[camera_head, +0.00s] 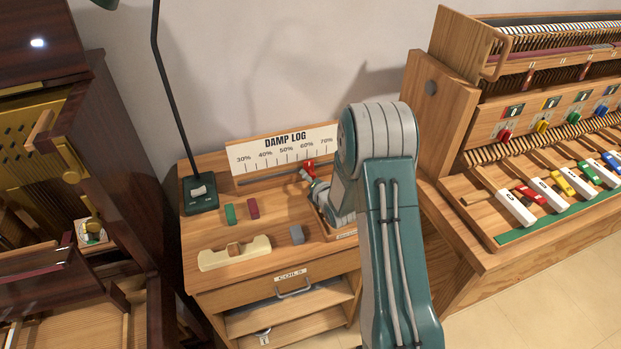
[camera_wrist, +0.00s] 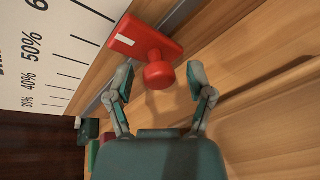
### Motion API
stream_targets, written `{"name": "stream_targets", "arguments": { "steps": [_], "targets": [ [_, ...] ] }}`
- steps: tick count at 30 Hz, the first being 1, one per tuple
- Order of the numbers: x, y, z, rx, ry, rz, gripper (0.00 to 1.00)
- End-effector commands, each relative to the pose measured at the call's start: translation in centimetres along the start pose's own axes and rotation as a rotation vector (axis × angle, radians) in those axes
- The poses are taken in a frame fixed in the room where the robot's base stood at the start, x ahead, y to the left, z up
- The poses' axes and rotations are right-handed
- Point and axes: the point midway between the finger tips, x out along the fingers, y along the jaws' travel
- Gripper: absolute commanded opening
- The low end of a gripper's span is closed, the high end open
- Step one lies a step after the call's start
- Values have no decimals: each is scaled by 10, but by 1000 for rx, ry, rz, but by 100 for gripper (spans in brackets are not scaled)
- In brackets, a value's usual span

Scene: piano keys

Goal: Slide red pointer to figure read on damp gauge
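The red pointer (camera_head: 309,167) sits on the slot under the DAMP LOG scale (camera_head: 285,150), roughly below the 60% mark in the head view. In the wrist view the pointer (camera_wrist: 145,42) is a red block with a white line and a round red knob (camera_wrist: 159,75). My gripper (camera_head: 312,181) is at the pointer. In the wrist view its fingers (camera_wrist: 160,72) are apart, one on each side of the knob, with gaps visible.
On the wooden cabinet top lie a green block (camera_head: 230,213), a dark red block (camera_head: 253,208), a grey block (camera_head: 296,234) and a cream holder (camera_head: 234,253). A lamp base (camera_head: 200,194) stands at left. A keyboard bench (camera_head: 480,215) stands at right.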

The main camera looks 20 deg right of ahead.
Motion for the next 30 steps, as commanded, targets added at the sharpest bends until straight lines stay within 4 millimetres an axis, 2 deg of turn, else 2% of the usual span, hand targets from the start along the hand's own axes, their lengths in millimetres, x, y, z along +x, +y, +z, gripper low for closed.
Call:
{"name": "stream_targets", "arguments": {
  "steps": [10, 24, 30],
  "targets": [
    [-2, 5, 5, -1, -3, 3, 70],
    [-23, 61, 58, -2, -3, 3, 70],
    [-26, 70, 66, 0, -1, 0, 70]
  ]
}}
